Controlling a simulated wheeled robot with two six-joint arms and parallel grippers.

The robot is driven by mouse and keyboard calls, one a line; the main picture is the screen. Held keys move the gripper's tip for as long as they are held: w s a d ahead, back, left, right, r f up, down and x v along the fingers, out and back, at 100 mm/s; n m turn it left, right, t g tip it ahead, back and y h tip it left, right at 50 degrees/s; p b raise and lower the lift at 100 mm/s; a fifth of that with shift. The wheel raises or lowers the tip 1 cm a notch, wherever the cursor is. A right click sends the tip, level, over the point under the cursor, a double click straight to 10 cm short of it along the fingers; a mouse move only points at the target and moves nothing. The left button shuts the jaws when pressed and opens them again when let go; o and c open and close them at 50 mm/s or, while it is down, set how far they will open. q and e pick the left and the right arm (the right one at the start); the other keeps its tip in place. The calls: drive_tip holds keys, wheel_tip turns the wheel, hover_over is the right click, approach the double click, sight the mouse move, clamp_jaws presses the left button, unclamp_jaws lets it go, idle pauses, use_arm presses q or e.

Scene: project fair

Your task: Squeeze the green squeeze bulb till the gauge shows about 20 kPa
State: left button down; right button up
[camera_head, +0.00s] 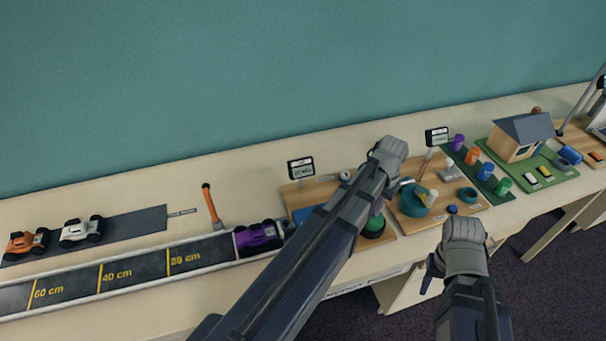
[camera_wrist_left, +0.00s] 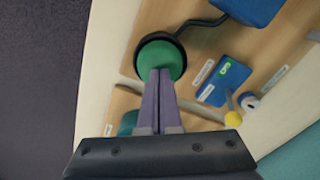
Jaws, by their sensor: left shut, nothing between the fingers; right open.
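The green squeeze bulb (camera_wrist_left: 152,58) is a green dome in a black ring on a wooden board. It also shows in the head view (camera_head: 375,224), partly hidden by my left arm. My left gripper (camera_wrist_left: 160,73) is shut, its two fingers together and empty. Its tips overlap the bulb's near edge in the left wrist view; I cannot tell whether they touch it. A small dark display (camera_head: 300,168) stands at the back of this board; its reading is too small to read. My right gripper (camera_head: 460,240) is open and empty in front of the table.
A second board with a teal bowl (camera_head: 416,200) and another display (camera_head: 436,137) stands to the right. Coloured cylinders and a model house (camera_head: 522,137) are farther right. A track with a purple car (camera_head: 258,238) lies on the left. Open floor lies in front.

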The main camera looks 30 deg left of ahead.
use_arm(q)
drive_tip(key=shift+r, duration=0.15)
drive_tip(key=shift+r+p, duration=1.45)
drive_tip(key=shift+p, duration=0.15)
drive_tip(key=shift+r, duration=0.15)
wheel_tip(320, 180, up, 6)
drive_tip(key=p, duration=0.6)
drive_tip(key=s+d+f+m+b, duration=0.1)
drive_tip(key=s+d+f+b, duration=0.2)
drive_tip(key=s+d, duration=0.2)
drive_tip(key=s+d+f+m+y+b, duration=0.1)
drive_tip(key=s+d+f+b, duration=0.2)
drive_tip(key=s, duration=0.6)
drive_tip(key=shift+s+d+f, duration=0.15)
drive_tip(key=shift+d+f, duration=0.15)
drive_tip(key=shift+d, duration=0.95)
